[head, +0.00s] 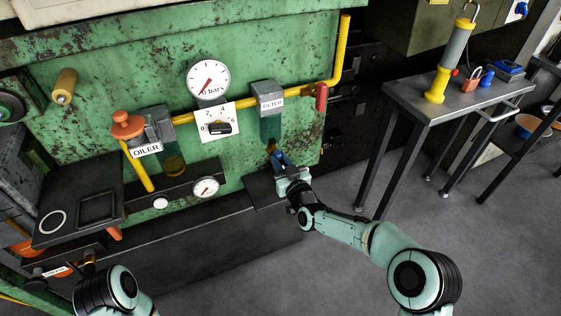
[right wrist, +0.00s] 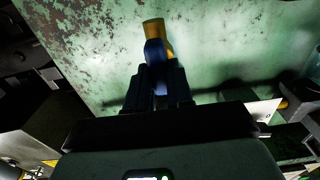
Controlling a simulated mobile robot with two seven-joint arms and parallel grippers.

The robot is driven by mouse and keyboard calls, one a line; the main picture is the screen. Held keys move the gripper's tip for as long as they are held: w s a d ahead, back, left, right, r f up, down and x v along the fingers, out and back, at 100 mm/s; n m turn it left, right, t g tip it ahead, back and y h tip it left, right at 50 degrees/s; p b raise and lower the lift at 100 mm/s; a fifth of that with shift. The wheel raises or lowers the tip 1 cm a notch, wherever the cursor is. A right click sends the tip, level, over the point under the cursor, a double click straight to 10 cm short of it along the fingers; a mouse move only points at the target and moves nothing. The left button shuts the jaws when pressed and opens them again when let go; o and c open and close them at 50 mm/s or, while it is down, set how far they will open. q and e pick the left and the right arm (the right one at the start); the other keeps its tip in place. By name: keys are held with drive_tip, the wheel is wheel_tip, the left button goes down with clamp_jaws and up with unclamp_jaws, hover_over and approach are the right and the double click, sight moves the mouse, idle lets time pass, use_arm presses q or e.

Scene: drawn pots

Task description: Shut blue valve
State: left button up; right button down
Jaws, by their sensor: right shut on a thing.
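The blue valve (head: 280,157) sits under the filter (head: 270,98) on the green machine, at the lower end of the filter's bowl. In the right wrist view, its blue handle (right wrist: 155,54) stands out below a yellow-brass body (right wrist: 157,30). My right gripper (head: 278,160) reaches in from the right and is shut on the blue handle. In the right wrist view, its dark fingers (right wrist: 158,82) lie on both sides of the handle, and the handle's lower part is partly hidden between them.
A yellow pipe (head: 235,107) runs across the machine, with a red-handled valve (head: 321,97) at its right. An oiler (head: 148,128), a pressure gauge (head: 208,79) and a black selector knob (head: 220,128) are to the left. A metal table (head: 415,98) stands right. Open floor lies between.

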use_arm(q)
drive_tip(key=shift+s, duration=0.1)
use_arm(e)
drive_tip(key=shift+r+n, duration=0.1)
drive_tip(key=shift+n, duration=0.2)
use_arm(q)
drive_tip(key=shift+s+a+f+b, duration=0.1)
drive_tip(key=shift+s+f+b, duration=0.3)
drive_tip(key=shift+s, duration=0.25)
use_arm(e)
drive_tip(key=shift+a+n, duration=0.2)
drive_tip(key=shift+n, duration=4.1)
drive_tip(key=shift+a+n, duration=0.15)
drive_tip(key=shift+n, duration=4.15)
drive_tip(key=c, duration=1)
unclamp_jaws()
drive_tip(key=shift+f, duration=0.3)
